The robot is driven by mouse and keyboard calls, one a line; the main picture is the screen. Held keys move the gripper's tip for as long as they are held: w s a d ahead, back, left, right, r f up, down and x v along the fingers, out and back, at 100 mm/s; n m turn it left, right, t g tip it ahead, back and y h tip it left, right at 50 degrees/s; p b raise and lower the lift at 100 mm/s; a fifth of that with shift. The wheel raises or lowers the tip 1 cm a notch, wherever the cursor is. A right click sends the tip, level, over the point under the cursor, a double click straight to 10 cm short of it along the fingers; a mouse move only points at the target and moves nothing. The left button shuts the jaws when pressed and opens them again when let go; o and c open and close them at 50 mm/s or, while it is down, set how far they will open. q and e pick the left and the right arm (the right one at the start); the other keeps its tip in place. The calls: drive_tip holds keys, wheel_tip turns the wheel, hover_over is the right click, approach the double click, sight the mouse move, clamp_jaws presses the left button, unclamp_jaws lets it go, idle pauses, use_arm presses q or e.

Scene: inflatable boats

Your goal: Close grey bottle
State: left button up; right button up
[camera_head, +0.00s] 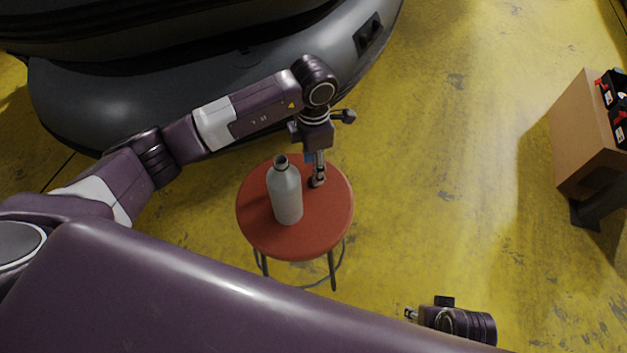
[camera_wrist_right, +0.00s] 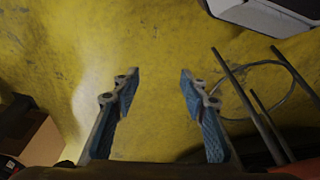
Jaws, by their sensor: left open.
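The grey bottle (camera_head: 287,197) stands upright on a round red stool (camera_head: 325,228). Its dark-rimmed neck points up and shows no clear cap. My left gripper (camera_head: 318,182) points down over the stool, just right of the bottle and apart from it. It is open; whether a cap lies between or under its fingers cannot be made out. My right gripper (camera_wrist_right: 160,73) is open and empty in the right wrist view, above the yellow floor. In the head view only part of it shows (camera_head: 411,313), low and right of the stool.
A large grey inflatable boat (camera_head: 190,95) lies behind the stool. A cardboard box (camera_head: 583,135) with black and red items (camera_head: 617,110) stands at the far right. The yellow floor (camera_head: 450,170) between stool and box is clear. Stool legs (camera_wrist_right: 245,95) show in the wrist view.

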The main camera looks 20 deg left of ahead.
use_arm(q)
drive_tip(key=shift+f, duration=0.15)
wheel_tip(320, 180, down, 5)
drive_tip(key=shift+b, duration=0.45)
use_arm(e)
wheel_tip(320, 180, up, 3)
drive_tip(key=shift+r, duration=0.15)
use_arm(q)
drive_tip(key=c, duration=0.8)
